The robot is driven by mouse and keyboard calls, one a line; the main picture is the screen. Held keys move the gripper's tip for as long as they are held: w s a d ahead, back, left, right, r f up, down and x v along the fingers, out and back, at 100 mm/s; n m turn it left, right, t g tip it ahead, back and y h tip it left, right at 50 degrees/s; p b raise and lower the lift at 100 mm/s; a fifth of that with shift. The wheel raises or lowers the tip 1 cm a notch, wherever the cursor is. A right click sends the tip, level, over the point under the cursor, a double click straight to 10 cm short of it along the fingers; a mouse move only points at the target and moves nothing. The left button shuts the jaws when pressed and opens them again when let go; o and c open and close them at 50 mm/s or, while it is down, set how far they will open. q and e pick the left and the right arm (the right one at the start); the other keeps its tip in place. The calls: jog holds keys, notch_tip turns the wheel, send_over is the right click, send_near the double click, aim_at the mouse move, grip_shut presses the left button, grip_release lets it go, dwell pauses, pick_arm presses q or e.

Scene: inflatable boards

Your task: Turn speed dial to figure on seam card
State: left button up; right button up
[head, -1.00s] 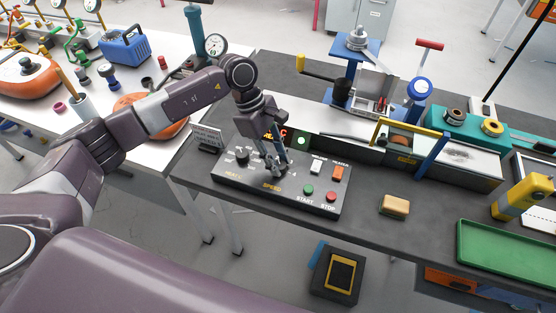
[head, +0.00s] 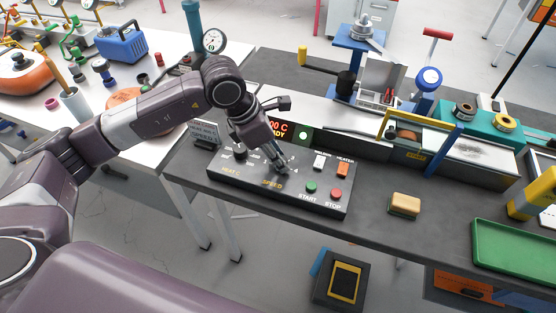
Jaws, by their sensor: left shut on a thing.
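The dark control panel (head: 240,187) lies on the dark bench. Its speed dial, above the "SPEED" label, is mostly hidden by my left gripper (head: 281,168), which is shut on it from above. The heat dial (head: 240,153) stands to its left, above the "HEAT C" label. The seam card (head: 204,132) is a small grey sign behind the panel's left end, partly behind my left arm; its figures are too small to read. A red-lit display (head: 278,129) behind the panel shows partly covered text ending in "C" and "DY". My right gripper is not in view.
Green start (head: 311,188) and red stop (head: 336,194) buttons, a white switch (head: 319,162) and an orange heater switch (head: 343,169) sit right of the dial. A tan block (head: 405,204) and green tray (head: 515,258) lie farther right. The sealing machine (head: 410,150) stands behind.

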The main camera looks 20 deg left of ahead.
pick_arm(q)
jog(key=shift+n+t+b, duration=0.3)
jog(key=shift+n+b, duration=0.15)
jog(key=shift+n, duration=0.35)
jog(key=shift+r, duration=0.1)
jog(key=o, duration=1.1)
jog(key=v, duration=1.2)
jog(key=shift+d, duration=0.35)
